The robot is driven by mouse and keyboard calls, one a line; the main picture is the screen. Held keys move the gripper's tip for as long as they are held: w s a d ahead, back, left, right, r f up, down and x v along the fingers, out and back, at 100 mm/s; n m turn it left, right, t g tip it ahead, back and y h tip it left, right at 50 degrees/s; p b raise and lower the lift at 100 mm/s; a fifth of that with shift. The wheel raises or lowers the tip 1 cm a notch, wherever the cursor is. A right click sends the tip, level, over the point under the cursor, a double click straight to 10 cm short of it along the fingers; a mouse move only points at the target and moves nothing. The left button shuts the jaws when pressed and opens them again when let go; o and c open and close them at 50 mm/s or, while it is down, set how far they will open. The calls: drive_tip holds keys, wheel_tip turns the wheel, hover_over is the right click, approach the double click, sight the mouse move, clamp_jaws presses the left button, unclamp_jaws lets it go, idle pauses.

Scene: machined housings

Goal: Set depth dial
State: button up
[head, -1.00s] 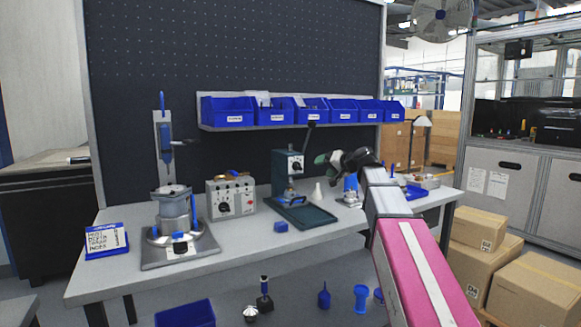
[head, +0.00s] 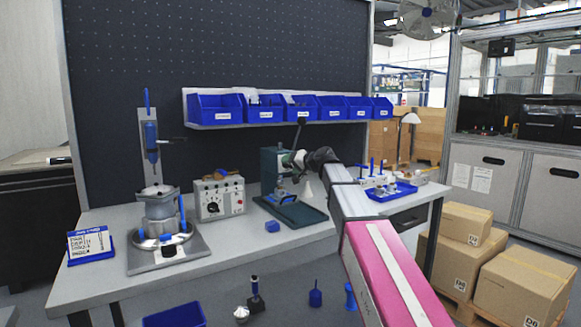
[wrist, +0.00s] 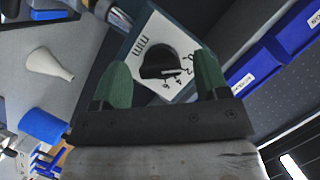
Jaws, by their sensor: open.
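The depth dial (wrist: 157,60) is a black round knob on a pale plate marked "mm", with numbers from 0 upward beside it, in the wrist view. The plate is on the green press (head: 275,168), which stands on the bench in the head view. My gripper (wrist: 162,74) is open, with one green finger on each side of the dial in the picture. I cannot tell whether either finger touches the knob, or its exact setting. In the head view my gripper (head: 293,160) is in front of the press and hides part of it.
A grey box with its own dial (head: 217,198) stands left of the press. A white funnel (head: 308,192) stands close to the right of it. Blue bins (head: 285,108) hang on the back panel above. A small blue block (head: 272,226) lies on the bench.

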drive_tip(key=shift+w+a+f, duration=0.1)
drive_tip(key=shift+w+a, duration=0.1)
drive_tip(key=shift+a, duration=0.05)
drive_tip(key=c, duration=0.9)
